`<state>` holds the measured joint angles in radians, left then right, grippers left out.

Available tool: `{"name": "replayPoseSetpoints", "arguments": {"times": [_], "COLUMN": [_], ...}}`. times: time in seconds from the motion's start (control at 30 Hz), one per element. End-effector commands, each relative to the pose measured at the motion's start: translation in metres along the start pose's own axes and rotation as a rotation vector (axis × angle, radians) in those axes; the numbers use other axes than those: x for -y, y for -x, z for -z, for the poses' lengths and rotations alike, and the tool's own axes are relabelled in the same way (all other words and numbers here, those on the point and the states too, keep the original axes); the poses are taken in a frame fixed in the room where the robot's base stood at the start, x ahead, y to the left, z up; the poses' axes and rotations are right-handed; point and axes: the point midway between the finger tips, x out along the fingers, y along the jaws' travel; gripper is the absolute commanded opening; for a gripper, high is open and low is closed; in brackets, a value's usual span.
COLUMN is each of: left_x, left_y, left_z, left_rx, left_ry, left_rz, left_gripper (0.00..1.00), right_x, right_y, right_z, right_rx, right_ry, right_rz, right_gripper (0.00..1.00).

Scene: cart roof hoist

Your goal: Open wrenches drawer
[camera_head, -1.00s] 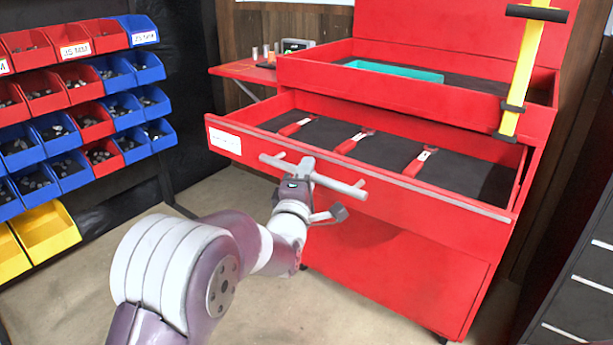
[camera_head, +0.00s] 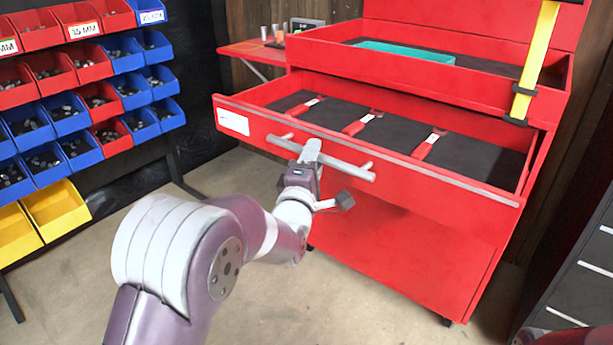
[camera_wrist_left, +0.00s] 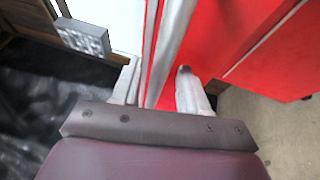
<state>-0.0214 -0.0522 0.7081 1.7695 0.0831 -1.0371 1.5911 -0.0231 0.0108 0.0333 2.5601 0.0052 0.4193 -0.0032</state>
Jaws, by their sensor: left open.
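The wrenches drawer (camera_head: 440,186) is the wide red drawer of the cart, with a white label (camera_head: 233,122) at its left end. It stands pulled out, and several red-handled tools, likely wrenches (camera_head: 362,123), lie on its dark liner. Its grey bar handle (camera_head: 347,170) runs across the front. My left gripper (camera_head: 311,150) is open at the handle, left of the bar's middle. In the left wrist view the bar passes by the two spread fingertips (camera_wrist_left: 160,88); whether it lies fully between them is unclear. My right gripper is not in view.
Above the drawer is a red top tray (camera_head: 330,60) with a teal bin (camera_head: 405,53). A yellow post (camera_head: 536,62) stands at the cart's right. Parts bins (camera_head: 75,110) fill the left, and a dark cabinet (camera_head: 580,280) stands lower right. Floor before the cart is clear.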

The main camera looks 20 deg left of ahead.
Motion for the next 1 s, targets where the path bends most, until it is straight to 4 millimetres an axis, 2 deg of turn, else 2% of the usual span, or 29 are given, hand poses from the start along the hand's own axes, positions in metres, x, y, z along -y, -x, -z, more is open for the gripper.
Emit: {"name": "replayPoseSetpoints", "arguments": {"times": [0.3, 0.43, 0.6, 1.0], "left_x": [-0.002, -0.002, 0.000, 0.001], "left_y": [0.077, 0.100, 0.112, 0.112], "left_z": [-0.001, -0.001, 0.000, 0.000], "left_rx": [0.002, 0.001, 0.000, 0.001], "left_ry": [0.000, 0.000, 0.000, -0.014], "left_rz": [0.002, 0.002, 0.002, 0.002], "left_gripper": [0.44, 0.44, 0.44, 0.44], "right_x": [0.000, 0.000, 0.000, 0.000], "right_y": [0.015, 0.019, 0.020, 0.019], "right_z": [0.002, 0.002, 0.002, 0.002], "right_rx": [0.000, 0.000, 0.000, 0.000], "right_ry": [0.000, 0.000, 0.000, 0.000], "right_rz": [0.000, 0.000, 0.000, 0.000], "right_gripper": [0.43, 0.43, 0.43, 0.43]}}
